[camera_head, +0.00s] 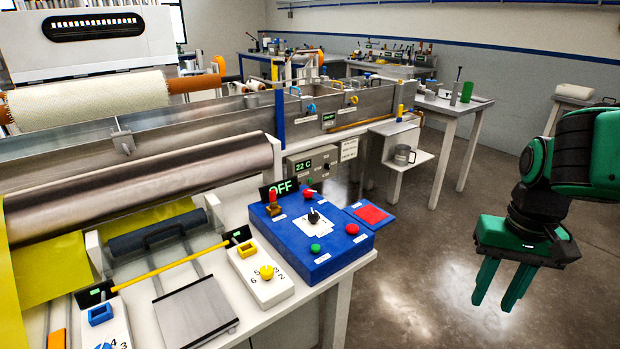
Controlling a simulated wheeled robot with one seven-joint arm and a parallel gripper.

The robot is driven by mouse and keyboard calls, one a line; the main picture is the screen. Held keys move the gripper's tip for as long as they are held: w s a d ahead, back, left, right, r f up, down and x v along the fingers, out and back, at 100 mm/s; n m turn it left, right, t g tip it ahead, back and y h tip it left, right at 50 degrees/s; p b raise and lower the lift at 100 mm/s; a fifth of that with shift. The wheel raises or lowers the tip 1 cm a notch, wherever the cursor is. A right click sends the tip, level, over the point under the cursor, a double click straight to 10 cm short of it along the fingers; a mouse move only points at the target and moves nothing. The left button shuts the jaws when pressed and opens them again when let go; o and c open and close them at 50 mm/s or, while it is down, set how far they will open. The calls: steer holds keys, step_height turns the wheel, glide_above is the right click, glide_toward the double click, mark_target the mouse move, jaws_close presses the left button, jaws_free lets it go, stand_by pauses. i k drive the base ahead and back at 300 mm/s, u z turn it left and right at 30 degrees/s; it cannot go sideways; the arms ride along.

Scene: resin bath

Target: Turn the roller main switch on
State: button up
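A blue control box (312,236) stands on the white bench at the front. A small display (279,188) at its back edge reads OFF in green. On its top are a black rotary knob (313,216) on a white plate, a red-topped lever (273,202), red buttons (352,229) and a green button (315,248). The labels are too small to read, so I cannot tell which control is the main switch. My green gripper (493,304) points down, open and empty, well to the right of the box and apart from it, over the floor.
A red pad (371,214) on a blue base lies right of the box. A white dial box (259,274) with a yellow knob is on its left. A metal roller (140,187) and yellow sheet lie further left.

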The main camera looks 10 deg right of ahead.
mark_target(307, 192)
steer(key=u, duration=0.05)
steer(key=i, duration=0.95)
